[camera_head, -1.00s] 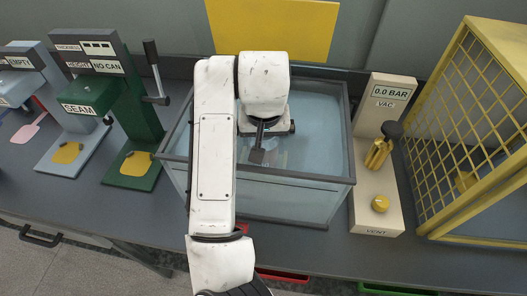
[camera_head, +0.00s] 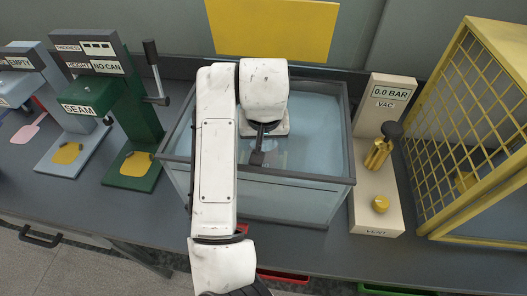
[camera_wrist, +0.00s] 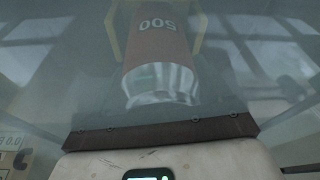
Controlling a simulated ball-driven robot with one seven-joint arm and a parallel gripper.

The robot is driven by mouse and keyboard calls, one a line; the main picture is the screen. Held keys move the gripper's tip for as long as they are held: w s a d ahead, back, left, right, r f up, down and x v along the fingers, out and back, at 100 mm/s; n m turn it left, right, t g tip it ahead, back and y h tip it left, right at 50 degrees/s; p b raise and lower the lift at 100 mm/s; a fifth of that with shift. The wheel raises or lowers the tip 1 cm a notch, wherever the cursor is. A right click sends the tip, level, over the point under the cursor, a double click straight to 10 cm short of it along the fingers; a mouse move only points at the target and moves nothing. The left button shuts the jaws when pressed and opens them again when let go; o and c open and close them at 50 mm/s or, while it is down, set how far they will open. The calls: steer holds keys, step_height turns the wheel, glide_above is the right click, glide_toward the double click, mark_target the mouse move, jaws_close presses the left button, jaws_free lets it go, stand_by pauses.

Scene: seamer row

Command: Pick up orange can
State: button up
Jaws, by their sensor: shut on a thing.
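The orange can (camera_wrist: 158,48) shows in the wrist view at the top middle. It has a dull orange-brown label with "500" upside down and a bare silver end facing the lower part of the picture. My gripper (camera_wrist: 157,24) has a yellowish finger on each side of the can and is shut on it. In the head view my gripper (camera_head: 257,158) points down inside the glass-walled tank (camera_head: 290,210). The can cannot be made out there. The wrist view is hazy, so I cannot tell how far the can is from the tank floor.
The tank's dark rim surrounds my gripper. A green seamer (camera_head: 135,125) and a pale blue one (camera_head: 75,145) stand at left. A beige vacuum gauge stand (camera_head: 378,190) is close at right, with a yellow mesh cage (camera_head: 465,130) beyond it.

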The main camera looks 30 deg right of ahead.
steer(key=c, duration=0.3)
steer(key=shift+c, duration=0.2)
steer(key=shift+r, duration=0.15)
